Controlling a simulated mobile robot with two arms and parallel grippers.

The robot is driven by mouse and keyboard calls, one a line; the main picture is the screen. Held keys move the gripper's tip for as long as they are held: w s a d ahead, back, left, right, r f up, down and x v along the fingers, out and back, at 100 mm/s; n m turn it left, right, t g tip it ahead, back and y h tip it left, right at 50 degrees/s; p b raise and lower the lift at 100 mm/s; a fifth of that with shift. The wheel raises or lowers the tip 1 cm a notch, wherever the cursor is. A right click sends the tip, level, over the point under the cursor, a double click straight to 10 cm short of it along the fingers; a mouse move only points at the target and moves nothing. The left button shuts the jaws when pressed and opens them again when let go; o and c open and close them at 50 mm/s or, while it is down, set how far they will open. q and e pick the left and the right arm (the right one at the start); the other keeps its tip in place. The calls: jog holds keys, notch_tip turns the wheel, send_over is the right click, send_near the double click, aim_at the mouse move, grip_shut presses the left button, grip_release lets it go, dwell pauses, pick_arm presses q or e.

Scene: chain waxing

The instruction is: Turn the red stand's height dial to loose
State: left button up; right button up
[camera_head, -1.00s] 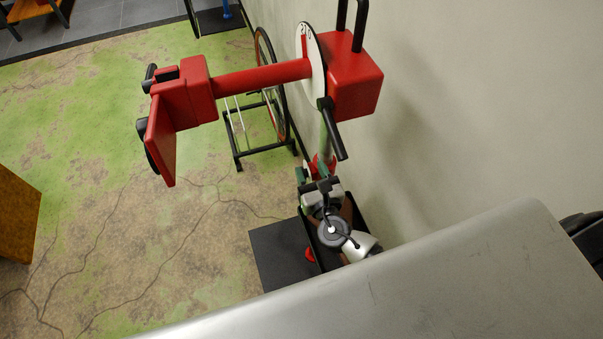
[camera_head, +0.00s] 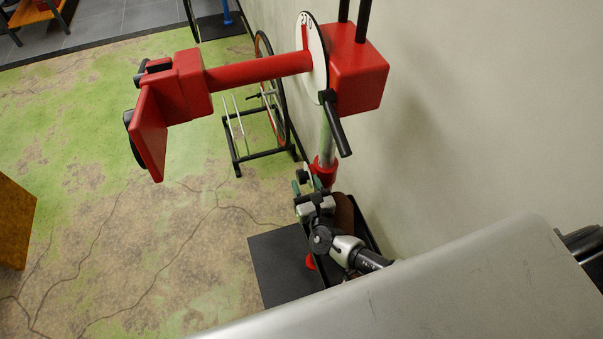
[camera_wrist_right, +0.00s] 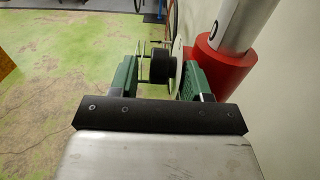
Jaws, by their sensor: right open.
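The red repair stand has a red clamp head (camera_head: 357,68) with a round white scale plate, on a grey post (camera_head: 327,135). A red collar (camera_head: 324,170) surrounds the post, also large in the right wrist view (camera_wrist_right: 219,68). The height dial, a small black knob (camera_head: 302,176), is beside the collar. In the right wrist view the dial (camera_wrist_right: 159,68) shows between the green fingers of my right gripper (camera_wrist_right: 160,77). My right gripper (camera_head: 308,187) is open near the collar. I cannot tell whether a finger touches the dial. Its loose mark is not readable. My left gripper is not in view.
A wall (camera_head: 480,110) runs close along the right of the stand. A black base plate (camera_head: 280,268) lies on the floor below. A wheel (camera_head: 270,85) in a black floor rack (camera_head: 262,158) stands behind.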

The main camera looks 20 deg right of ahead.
aim_at(302, 174)
jog(key=shift+w, duration=1.85)
jog(key=c, duration=0.7)
jog(key=g+p, duration=0.1)
jog(key=p, duration=0.2)
jog(key=g+p, duration=0.2)
jog(key=p, duration=0.2)
jog(key=shift+w+r, duration=0.15)
jog(key=shift+r, duration=0.2)
jog(key=shift+c, duration=0.2)
jog(key=shift+a+f+g+p, duration=0.15)
jog(key=shift+f+g+p, duration=0.25)
jog(key=shift+g+p, duration=0.25)
